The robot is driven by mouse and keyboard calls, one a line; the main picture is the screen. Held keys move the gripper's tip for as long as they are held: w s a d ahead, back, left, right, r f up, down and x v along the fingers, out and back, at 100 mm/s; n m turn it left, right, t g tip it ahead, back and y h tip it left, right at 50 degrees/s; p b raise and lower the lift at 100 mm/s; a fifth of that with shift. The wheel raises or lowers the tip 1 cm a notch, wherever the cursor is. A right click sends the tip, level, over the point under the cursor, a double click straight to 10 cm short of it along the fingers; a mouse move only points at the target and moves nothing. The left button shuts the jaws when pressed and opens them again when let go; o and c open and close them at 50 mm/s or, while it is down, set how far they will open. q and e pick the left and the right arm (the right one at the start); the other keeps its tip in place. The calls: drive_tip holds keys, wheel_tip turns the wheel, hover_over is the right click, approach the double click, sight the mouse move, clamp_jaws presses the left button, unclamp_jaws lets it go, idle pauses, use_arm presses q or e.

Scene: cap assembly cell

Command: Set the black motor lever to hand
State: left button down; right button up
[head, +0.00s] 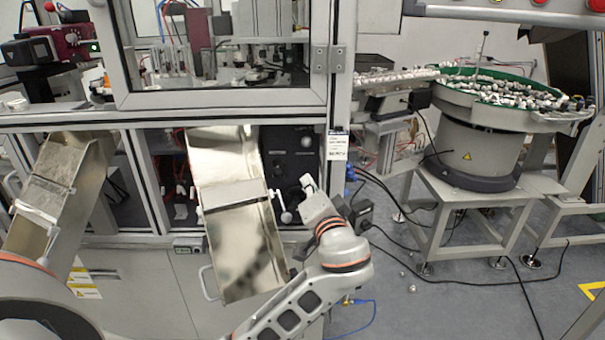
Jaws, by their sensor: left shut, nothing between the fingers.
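A black panel (288,158) with small dark knobs and faint lettering is set in the machine's lower front, right of the middle metal chute. The lettering is too small to read surely. I cannot clearly pick out the black motor lever or its setting; it may be hidden or lost against the dark panel. My left gripper (308,184) is shut and empty, in front of the panel's lower right part. It covers some of that area, and I cannot tell whether it touches anything. My right gripper is not in view.
Another chute (55,180) is at left. A bowl feeder (480,130) stands at right. Cables cross the floor.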

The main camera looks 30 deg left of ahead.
sight(277, 170)
use_arm(q)
drive_tip(key=shift+s+r, duration=0.1)
idle(0.3)
drive_tip(key=w+a+f, duration=0.2)
drive_tip(key=w+a, duration=0.4)
drive_tip(key=a, duration=0.3)
drive_tip(key=shift+a+f+p, duration=0.3)
drive_tip(key=shift+a+p, duration=0.05)
